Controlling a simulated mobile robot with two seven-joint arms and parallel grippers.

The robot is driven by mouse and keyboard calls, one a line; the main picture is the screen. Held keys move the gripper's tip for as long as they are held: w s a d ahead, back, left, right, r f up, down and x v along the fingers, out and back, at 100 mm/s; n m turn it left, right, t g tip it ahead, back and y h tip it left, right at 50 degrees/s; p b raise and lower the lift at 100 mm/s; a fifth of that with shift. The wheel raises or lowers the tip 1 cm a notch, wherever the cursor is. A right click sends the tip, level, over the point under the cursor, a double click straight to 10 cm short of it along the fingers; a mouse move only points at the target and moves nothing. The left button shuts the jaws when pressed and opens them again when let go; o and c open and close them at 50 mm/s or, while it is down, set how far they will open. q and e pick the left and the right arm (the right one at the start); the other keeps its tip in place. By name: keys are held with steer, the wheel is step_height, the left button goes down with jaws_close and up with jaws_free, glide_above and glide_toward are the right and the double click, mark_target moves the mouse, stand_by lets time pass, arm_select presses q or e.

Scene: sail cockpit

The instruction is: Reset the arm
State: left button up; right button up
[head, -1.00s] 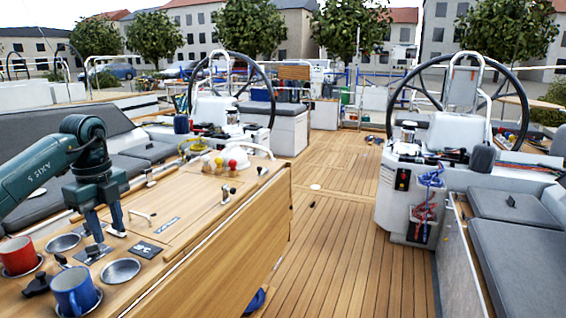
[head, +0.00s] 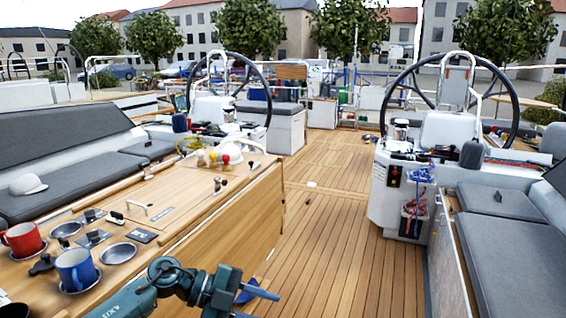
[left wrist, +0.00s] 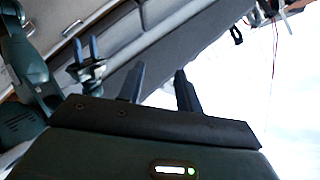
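My left arm comes in at the bottom of the head view. Its left gripper (head: 266,306) points right, past the table's side and above the deck. Its two fingers are apart with nothing between them. The left wrist view shows the same fingers (left wrist: 160,80) spread and empty. Another gripper of mine, the right one (left wrist: 86,47), shows at the upper left of the left wrist view. Its two fingers are apart and nothing shows between them. The right arm is not in the head view.
A wooden table (head: 190,208) holds a red mug (head: 22,240) and a blue mug (head: 76,268). A white cap (head: 28,184) lies on the left seat. A blue item lies low behind the left gripper. The teak deck (head: 325,230) in the middle is mostly clear.

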arm_select(q)
steer(key=s+d+n+t+h, duration=0.3)
steer(key=d+t+h, duration=0.1)
steer(key=s+a+f+n+t+y, duration=0.3)
steer(key=s+a+f+n+y, duration=0.4)
steer(key=s+f+n, duration=0.2)
steer(key=s+a+f+n+t+y, duration=0.3)
steer(key=s+a+f+n+y, duration=0.4)
steer(key=f+n, duration=0.3)
steer(key=s+n, duration=0.1)
steer(key=n, duration=0.2)
steer(key=shift+s+a+f+n+t+y, duration=0.2)
steer(key=shift+s+f+n+t+y, duration=0.1)
steer(key=shift+s+f+t, duration=0.1)
steer(key=shift+c, duration=0.3)
